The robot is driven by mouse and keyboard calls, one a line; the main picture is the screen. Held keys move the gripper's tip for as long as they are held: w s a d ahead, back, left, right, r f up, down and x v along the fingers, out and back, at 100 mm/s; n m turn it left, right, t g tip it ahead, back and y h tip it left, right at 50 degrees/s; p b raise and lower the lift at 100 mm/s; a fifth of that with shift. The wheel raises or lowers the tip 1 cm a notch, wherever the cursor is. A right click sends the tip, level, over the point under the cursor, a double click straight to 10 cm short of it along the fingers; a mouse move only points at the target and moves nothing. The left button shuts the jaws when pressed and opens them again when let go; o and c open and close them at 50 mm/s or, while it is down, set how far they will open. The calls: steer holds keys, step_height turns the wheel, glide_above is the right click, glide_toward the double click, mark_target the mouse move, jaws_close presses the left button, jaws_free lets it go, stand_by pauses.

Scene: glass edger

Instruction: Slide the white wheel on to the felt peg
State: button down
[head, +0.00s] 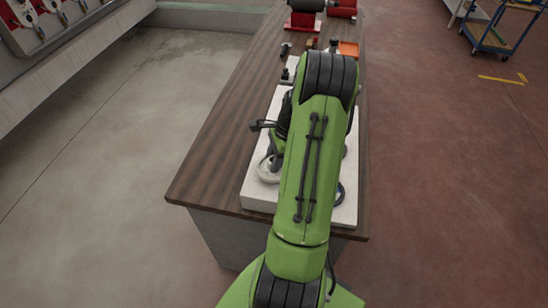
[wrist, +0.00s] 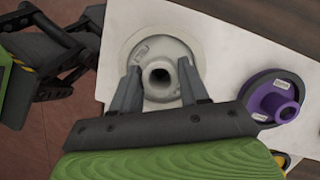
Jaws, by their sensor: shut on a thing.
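The white wheel (wrist: 160,50) is a pale round disc with a raised hub and a dark centre hole, at the upper middle of the wrist view. My gripper (wrist: 161,80) is shut on its hub, one finger on each side. The wheel appears to be over the white board (wrist: 232,50); whether it touches the board I cannot tell. In the head view a pale ring (head: 267,171) shows at the board's left edge, partly behind my arm. I cannot make out the felt peg; anything under the wheel is hidden.
A purple wheel hub on a dark disc (wrist: 276,99) lies right of the white wheel. Small tools and an orange tray (head: 348,49) lie farther up the wooden bench (head: 225,130), with red machines (head: 303,20) at its far end. My arm hides much of the board.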

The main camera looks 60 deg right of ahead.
steer(key=shift+f+b, duration=0.9)
steer(key=shift+f, duration=0.5)
steer(key=shift+c, duration=2.4)
jaws_free()
steer(key=p+v, duration=0.1)
steer(key=v, duration=1.4)
steer(key=shift+r+p, duration=0.3)
steer(key=shift+r, duration=0.1)
steer(key=shift+d, duration=0.1)
